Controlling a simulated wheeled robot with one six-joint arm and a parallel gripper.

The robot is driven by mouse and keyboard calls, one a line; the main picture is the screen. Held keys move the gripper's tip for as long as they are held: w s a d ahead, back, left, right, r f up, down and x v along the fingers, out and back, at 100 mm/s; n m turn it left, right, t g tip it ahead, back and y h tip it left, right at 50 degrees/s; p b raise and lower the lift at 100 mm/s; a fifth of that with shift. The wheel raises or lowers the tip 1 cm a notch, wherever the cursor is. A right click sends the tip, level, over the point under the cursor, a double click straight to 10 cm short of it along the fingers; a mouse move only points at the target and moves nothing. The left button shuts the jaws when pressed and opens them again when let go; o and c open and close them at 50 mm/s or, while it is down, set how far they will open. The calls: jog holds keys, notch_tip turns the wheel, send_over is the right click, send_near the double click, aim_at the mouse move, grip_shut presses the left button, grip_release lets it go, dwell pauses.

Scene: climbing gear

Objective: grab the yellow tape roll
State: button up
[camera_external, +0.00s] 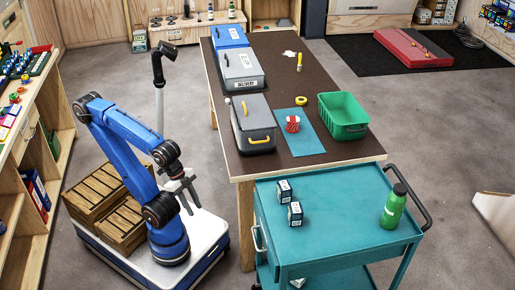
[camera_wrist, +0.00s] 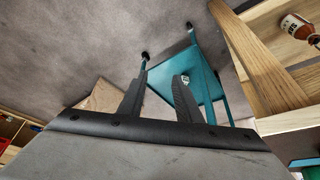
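The yellow tape roll (camera_external: 301,100) lies flat on the dark-topped table (camera_external: 285,165), near the far edge of a blue mat (camera_external: 306,143). It is a small ring and does not show in the wrist view. My gripper (camera_external: 191,200) is low over my mobile base, left of the table and below its top, well apart from the tape. In the wrist view my gripper's two fingers (camera_wrist: 160,78) stand apart with nothing between them, so it is open and empty.
A grey toolbox (camera_external: 264,117), a grey delivery box (camera_external: 238,66), a blue box (camera_external: 229,36) and a green bin (camera_external: 343,122) stand on the table. A red-patterned roll (camera_external: 292,124) is on the mat. A teal cart (camera_external: 335,218) stands at the table's near end.

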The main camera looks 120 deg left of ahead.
dwell(0.4)
jog(key=o, duration=1)
jog(key=shift+c, duration=0.2)
